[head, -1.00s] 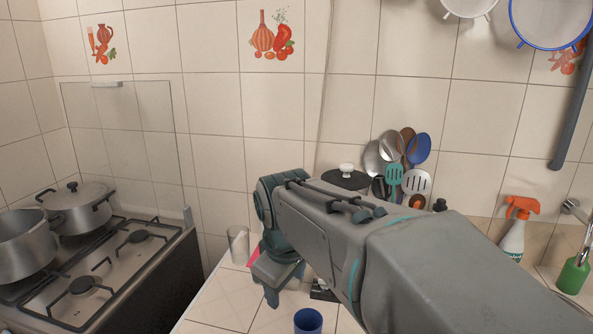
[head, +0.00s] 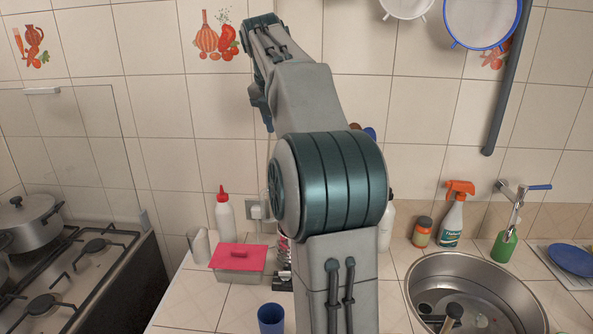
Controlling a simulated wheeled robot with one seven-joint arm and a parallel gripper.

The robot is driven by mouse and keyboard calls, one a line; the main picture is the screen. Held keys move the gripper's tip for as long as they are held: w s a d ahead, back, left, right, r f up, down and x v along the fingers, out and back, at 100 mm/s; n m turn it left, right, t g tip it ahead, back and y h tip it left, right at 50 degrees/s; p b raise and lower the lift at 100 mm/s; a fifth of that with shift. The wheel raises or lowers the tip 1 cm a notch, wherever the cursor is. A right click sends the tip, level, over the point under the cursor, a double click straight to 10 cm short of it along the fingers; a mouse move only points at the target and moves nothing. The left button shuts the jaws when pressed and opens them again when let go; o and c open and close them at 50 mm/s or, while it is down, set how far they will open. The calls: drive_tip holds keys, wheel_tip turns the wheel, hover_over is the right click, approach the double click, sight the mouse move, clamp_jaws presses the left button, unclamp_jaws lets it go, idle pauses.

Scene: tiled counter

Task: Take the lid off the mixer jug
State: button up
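I cannot make out the mixer jug or its lid; my raised arm covers the middle of the counter in the head view. Behind the arm's left edge a small dark and reddish-metallic object (head: 284,252) shows only in part, and I cannot tell what it is. My gripper (head: 265,122) is high up in front of the wall tiles, at the far end of the arm. It is mostly hidden behind the wrist, and I cannot see whether its fingers are open or hold anything.
A box with a pink lid (head: 238,257), a clear glass (head: 199,246), a red-capped bottle (head: 225,217) and a blue cup (head: 271,319) stand left of the arm. Right are an orange-brown jar (head: 422,232), a spray bottle (head: 453,216) and the sink (head: 490,268). The stove (head: 75,275) is left.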

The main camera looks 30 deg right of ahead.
drive_tip(key=shift+n, duration=0.6)
drive_tip(key=d+f, duration=0.1)
drive_tip(key=f, duration=0.1)
drive_tip(key=w+d+f, duration=0.1)
drive_tip(key=d+f, duration=0.1)
drive_tip(key=w+d+f, duration=0.1)
drive_tip(key=f, duration=0.1)
drive_tip(key=shift+d, duration=0.15)
drive_tip(key=shift+x, duration=3.05)
drive_tip(key=c, duration=1.1)
